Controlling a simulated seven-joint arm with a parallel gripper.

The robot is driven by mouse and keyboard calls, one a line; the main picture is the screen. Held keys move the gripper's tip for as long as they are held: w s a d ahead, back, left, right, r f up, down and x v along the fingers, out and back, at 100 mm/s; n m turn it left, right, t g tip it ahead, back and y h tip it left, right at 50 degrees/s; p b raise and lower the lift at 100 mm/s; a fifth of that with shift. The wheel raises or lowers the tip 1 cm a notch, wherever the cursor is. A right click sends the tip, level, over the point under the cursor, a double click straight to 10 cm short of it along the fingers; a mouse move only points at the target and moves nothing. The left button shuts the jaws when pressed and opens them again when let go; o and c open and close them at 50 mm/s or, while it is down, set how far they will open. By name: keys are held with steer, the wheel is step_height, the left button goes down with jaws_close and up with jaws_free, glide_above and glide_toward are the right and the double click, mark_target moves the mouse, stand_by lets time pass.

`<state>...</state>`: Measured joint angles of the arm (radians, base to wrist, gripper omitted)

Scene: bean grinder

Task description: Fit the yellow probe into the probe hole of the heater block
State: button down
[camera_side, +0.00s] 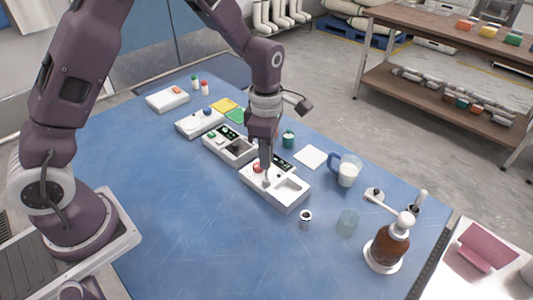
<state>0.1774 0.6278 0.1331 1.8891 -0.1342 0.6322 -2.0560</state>
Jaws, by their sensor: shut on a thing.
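My gripper (267,182) points down over a white box-shaped unit (289,207) near the middle of the table. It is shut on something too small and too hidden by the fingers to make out. The unit has a red part (257,168) at its left end and a shallow recess on its right. The fingertips are over the top of the unit, between these two; I cannot tell whether they touch it. I cannot clearly make out the yellow probe or a probe hole, nor tell for sure which unit is the heater block.
A white unit with a dark panel (239,150) stands close behind on the left. A mug (348,172), a green jar (288,139), a small metal cup (306,218), a glass (347,222) and a brown bottle (388,248) stand to the right. The blue table's front left is clear.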

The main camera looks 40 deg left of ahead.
steer(key=shift+f, duration=1.6)
stand_by(1.9)
steer(key=c, duration=0.7)
jaws_free()
steer(key=shift+r, duration=3.55)
